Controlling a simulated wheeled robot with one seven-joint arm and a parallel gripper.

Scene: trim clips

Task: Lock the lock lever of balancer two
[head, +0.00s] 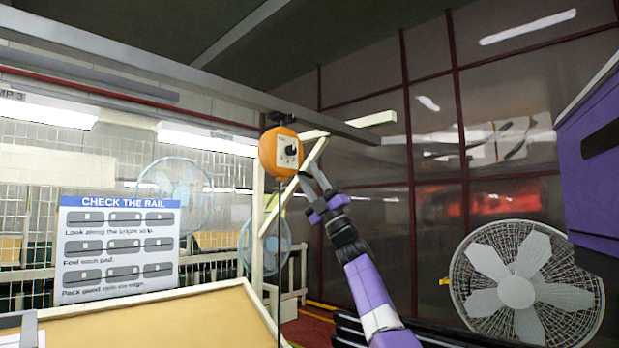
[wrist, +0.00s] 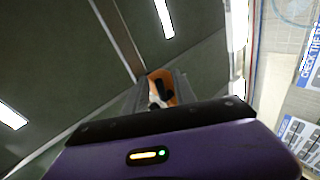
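An orange, rounded balancer (head: 268,153) hangs from an overhead rail in the head view. A light plate with a dark lever or knob (head: 290,150) is on its face, which is turned to the right. My gripper (head: 311,178) is just below and right of that face, fingers pointing up at it. In the wrist view the balancer (wrist: 163,78) shows between the two grey fingers, with dark lever parts (wrist: 158,90) near its lower end. The fingers look apart, with nothing held. I cannot tell whether they touch the lever. No number shows on the balancer.
A grey overhead rail (head: 200,85) runs above the balancer, and a cable hangs below it. A sign, "CHECK THE RAIL" (head: 118,245), stands left beside a tan table (head: 170,325). A large fan (head: 515,292) and a purple cabinet (head: 592,175) are at right.

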